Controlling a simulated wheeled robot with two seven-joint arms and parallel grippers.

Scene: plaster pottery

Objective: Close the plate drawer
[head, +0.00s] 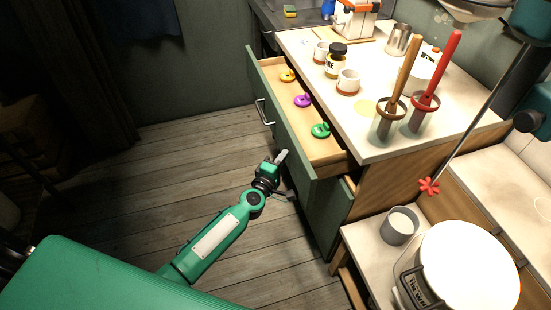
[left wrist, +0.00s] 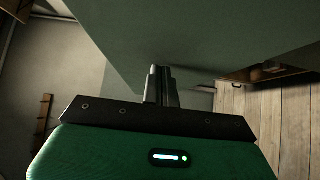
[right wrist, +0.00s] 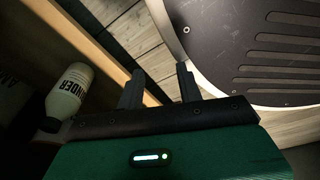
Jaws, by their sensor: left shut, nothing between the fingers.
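A drawer (head: 312,150) with a green front stands pulled out from the white-topped cabinet. It holds a yellow, a purple and a green small item, and I take it as the plate drawer. Its metal handle (head: 264,112) is on the outer face. My left gripper (head: 283,156) is shut and empty, close to the drawer front; I cannot tell if it touches. In the left wrist view its fingers (left wrist: 160,72) point toward a large green-grey panel (left wrist: 200,35). My right gripper (right wrist: 157,75) is open and empty; it is outside the head view.
Jars, cups and tool holders stand on the cabinet top (head: 375,140). A grey cup (head: 400,226) and a round white-topped device (head: 465,265) are at the lower right. A labelled bottle (right wrist: 70,90) lies left of my right gripper. The wooden floor (head: 190,140) left of the drawer is clear.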

